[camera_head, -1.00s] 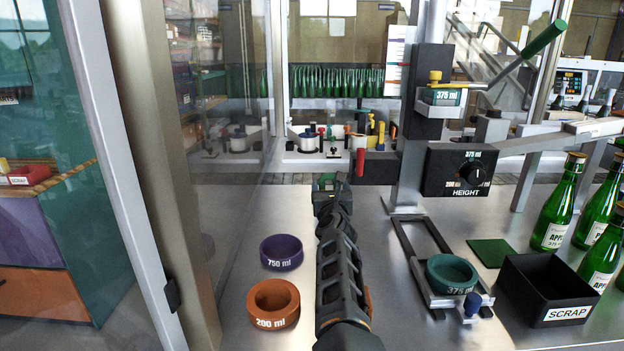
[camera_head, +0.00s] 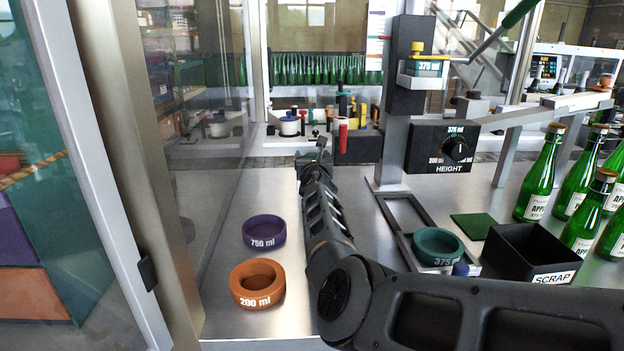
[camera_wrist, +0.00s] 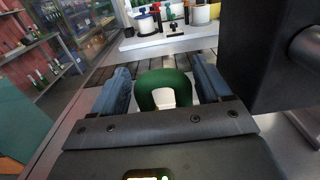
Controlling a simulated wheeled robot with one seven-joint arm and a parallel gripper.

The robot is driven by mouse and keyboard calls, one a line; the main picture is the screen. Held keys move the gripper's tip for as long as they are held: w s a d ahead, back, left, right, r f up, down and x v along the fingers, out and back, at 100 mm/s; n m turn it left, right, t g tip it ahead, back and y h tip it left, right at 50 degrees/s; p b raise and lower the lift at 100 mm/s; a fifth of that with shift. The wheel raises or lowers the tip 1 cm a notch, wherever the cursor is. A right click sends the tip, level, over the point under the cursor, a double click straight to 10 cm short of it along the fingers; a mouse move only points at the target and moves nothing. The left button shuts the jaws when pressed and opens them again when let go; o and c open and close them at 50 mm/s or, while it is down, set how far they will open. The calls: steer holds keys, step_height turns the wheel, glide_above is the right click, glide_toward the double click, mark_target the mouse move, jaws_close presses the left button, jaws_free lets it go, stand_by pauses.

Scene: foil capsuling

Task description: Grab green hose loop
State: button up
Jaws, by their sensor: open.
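In the wrist view the green hose loop (camera_wrist: 163,84) is a thick dark green arch, curved side up, with a light gap in its middle. My gripper (camera_wrist: 161,68) is open, with one blue-grey finger to the left of the loop and one to the right. Gaps show between the loop and both fingers. The loop's lower ends are hidden behind my gripper's body. In the head view my gripper (camera_head: 315,152) is small, beyond the forearm, and the loop cannot be made out there.
Purple (camera_head: 264,231), orange (camera_head: 257,283) and teal (camera_head: 437,246) rings, a black scrap bin (camera_head: 531,253) and green bottles (camera_head: 541,180) stand on the steel table. A glass panel is at left.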

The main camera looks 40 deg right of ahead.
steer(key=shift+w+d, duration=0.15)
steer(key=shift+w, duration=0.05)
steer(key=c, duration=0.7)
steer(key=shift+r, duration=0.1)
